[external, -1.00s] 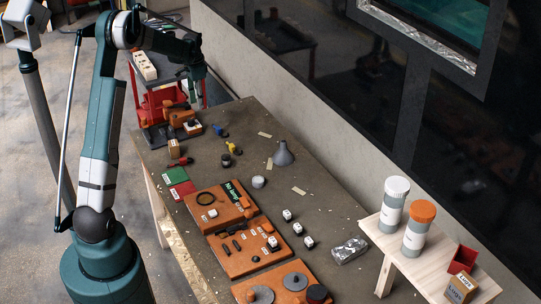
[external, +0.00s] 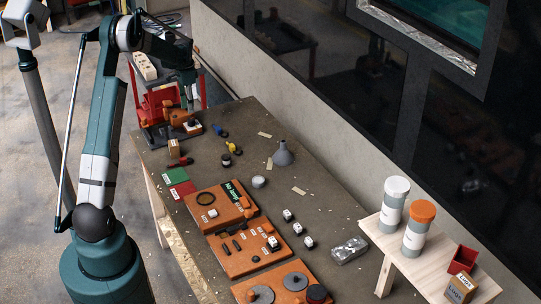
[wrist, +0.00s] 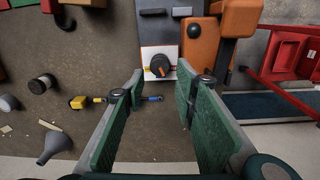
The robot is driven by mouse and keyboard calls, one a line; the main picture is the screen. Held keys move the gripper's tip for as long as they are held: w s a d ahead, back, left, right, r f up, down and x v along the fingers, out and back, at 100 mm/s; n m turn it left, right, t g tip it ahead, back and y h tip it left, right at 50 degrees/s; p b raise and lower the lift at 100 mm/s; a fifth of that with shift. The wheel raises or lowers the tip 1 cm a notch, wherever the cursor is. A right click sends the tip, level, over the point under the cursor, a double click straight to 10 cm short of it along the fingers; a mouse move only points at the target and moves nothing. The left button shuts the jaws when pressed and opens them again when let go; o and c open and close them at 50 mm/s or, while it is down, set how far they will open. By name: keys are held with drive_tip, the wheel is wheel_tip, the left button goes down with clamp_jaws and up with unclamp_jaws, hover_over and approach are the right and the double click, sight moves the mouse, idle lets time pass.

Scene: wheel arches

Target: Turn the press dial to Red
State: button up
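The press dial (wrist: 160,66) is a dark round knob with an orange mark, on a white plate with a thin red edge. Which label the mark points at is too small to tell. In the external view the dial's plate (external: 193,127) is small, at the foot of the orange press (external: 178,117). My gripper (wrist: 160,78) is open and empty, with its two green fingers on either side of the dial in the wrist view, apparently still apart from it. In the external view my gripper (external: 192,97) hangs above the press area.
The press's orange body (wrist: 200,42) stands right beside the dial in the wrist view. A grey funnel (external: 283,153) and orange boards (external: 245,245) are farther along the table. A red stand (external: 165,100) is behind.

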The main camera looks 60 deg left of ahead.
sight(191, 119)
drive_tip(key=shift+d+f, duration=0.1)
drive_tip(key=shift+f, duration=3.55)
drive_tip(key=c, duration=0.6)
